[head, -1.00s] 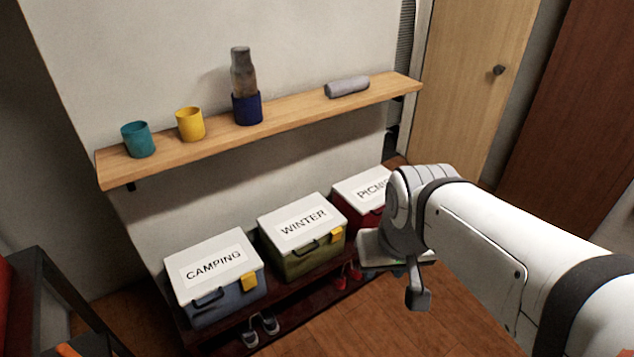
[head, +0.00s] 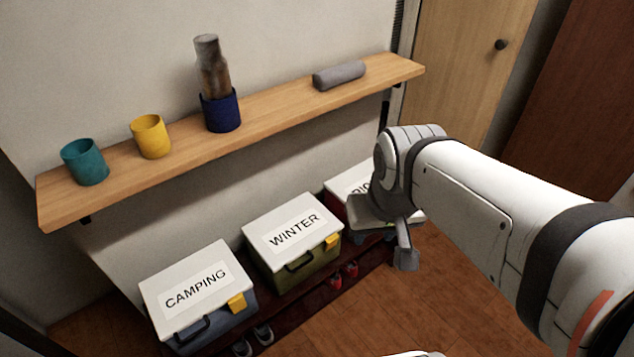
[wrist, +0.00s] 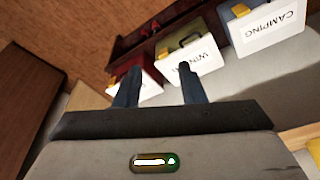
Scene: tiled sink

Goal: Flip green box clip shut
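The green box (head: 290,262), with a white lid labelled WINTER, stands between two other boxes on a low dark red rack. Its yellow clip (head: 333,241) is at the right end of the front, by the lid edge; I cannot tell whether it is fastened. A dark handle is beside it. In the wrist view the green box (wrist: 181,60) appears upside down beyond my fingers, with its yellow clip (wrist: 161,49) visible. My gripper (wrist: 158,82) is open and empty, apart from the box.
A blue CAMPING box (head: 225,325) is on the left and a red box (head: 338,205) on the right. A wooden shelf (head: 270,105) above holds cups, a bottle and a grey roll. Shoes sit under the boxes. The wooden floor (head: 350,310) in front is clear.

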